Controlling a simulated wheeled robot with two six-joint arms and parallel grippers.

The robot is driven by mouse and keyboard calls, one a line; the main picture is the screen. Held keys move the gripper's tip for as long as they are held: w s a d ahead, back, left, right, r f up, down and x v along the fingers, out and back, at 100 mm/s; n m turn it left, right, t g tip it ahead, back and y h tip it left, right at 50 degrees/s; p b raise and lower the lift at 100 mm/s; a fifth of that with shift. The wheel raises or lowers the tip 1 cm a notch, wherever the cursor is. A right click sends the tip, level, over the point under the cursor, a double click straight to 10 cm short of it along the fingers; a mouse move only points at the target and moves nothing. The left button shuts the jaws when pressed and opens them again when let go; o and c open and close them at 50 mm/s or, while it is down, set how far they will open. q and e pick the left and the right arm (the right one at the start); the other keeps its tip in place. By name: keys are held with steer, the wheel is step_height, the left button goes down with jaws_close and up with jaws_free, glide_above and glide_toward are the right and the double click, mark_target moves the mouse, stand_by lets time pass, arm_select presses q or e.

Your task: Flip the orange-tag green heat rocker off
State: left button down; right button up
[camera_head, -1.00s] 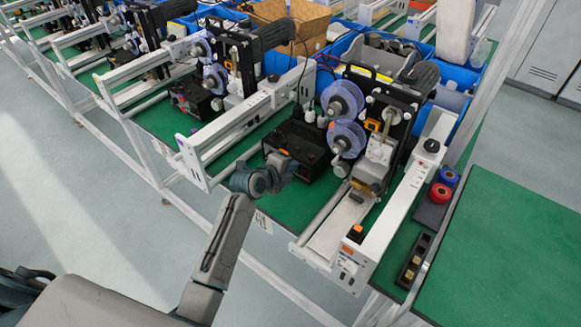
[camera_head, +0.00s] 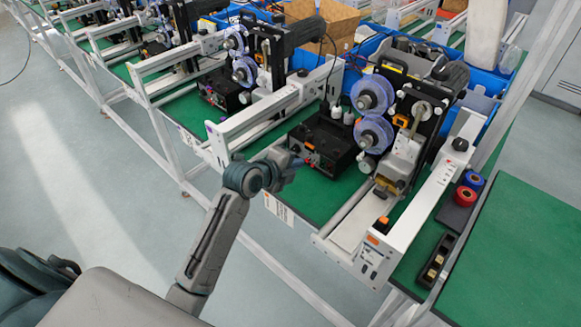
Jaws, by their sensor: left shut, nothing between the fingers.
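A black control box (camera_head: 325,142) sits on the green bench top near the middle, with small knobs and switches on its front face (camera_head: 312,158). My right gripper is not in view.
A coder with blue-violet reels (camera_head: 374,94) stands right of the box, beside a white rail (camera_head: 420,205) with an orange button (camera_head: 374,239). Another white rail (camera_head: 255,118) runs left of the box. Red and blue rolls (camera_head: 466,190) lie at the right. Open floor lies at the left.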

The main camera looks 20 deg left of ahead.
arm_select(q)
steer(key=s+a+f+n+g+y, duration=0.1)
steer(key=s+f+n+g+y, duration=0.2)
steer(key=s+n, duration=0.65)
steer(key=s+a+f+n+g, duration=0.2)
steer(key=s+f+n, duration=0.2)
steer(key=s, duration=1)
steer(key=s+a+f+n+g+y, duration=0.1)
steer(key=s+f+n+g+y, duration=0.2)
steer(key=s+n, duration=0.6)
steer(key=s+a+f+m+g+h+b, duration=0.1)
steer(key=a+f, duration=0.1)
steer(key=f, duration=1.4)
steer(key=s+a+f+g, duration=0.1)
steer(key=s+f, duration=0.1)
steer(key=f, duration=1.5)
steer(key=s+a+f, duration=0.1)
steer(key=s+f, duration=1.7)
steer(key=shift+a+f+g+b, duration=0.2)
steer(key=shift+f+g+b, duration=0.2)
steer(key=shift+b, duration=0.05)
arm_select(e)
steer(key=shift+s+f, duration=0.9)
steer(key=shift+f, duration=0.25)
